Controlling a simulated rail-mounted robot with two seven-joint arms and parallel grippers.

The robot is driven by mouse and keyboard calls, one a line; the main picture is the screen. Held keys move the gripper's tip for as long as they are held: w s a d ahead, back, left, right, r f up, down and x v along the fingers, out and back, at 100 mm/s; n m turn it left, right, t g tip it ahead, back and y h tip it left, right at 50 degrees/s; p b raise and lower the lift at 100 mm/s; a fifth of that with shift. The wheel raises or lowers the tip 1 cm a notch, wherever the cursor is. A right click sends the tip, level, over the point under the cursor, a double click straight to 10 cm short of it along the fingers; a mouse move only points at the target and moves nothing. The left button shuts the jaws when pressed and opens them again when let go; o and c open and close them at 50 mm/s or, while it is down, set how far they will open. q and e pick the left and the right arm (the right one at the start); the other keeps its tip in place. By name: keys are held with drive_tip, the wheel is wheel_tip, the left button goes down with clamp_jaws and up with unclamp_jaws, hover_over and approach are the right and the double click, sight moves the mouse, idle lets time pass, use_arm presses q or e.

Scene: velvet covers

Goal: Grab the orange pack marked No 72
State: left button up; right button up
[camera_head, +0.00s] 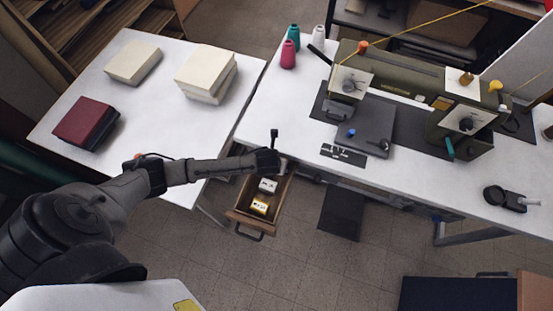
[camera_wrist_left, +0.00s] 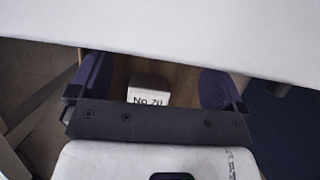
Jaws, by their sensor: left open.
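The orange pack (camera_head: 261,207) lies in the front part of the open drawer (camera_head: 248,214); its marking is too small to read. A white pack (camera_head: 268,185) lies behind it in the drawer. My left gripper (camera_head: 281,167) is above the back of the drawer, close to the table edge, nearer the white pack than the orange one. In the left wrist view my left gripper (camera_wrist_left: 157,78) is open with nothing held. The orange pack is not seen there. My right gripper is not in view.
The white sewing table (camera_head: 270,120) overhangs the drawer; its edge crosses the left wrist view. A sewing machine (camera_head: 400,85) and thread cones (camera_head: 289,54) stand on it. A side table (camera_head: 150,90) holds a dark red book (camera_head: 84,122) and pale blocks (camera_head: 206,75).

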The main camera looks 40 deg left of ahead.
use_arm(q)
drive_tip(key=shift+b+x, duration=1.05)
drive_tip(key=shift+x, duration=1.65)
drive_tip(key=shift+c, duration=0.3)
drive_tip(key=c, duration=1)
drive_tip(key=shift+o, duration=0.2)
drive_tip(key=shift+r, duration=0.2)
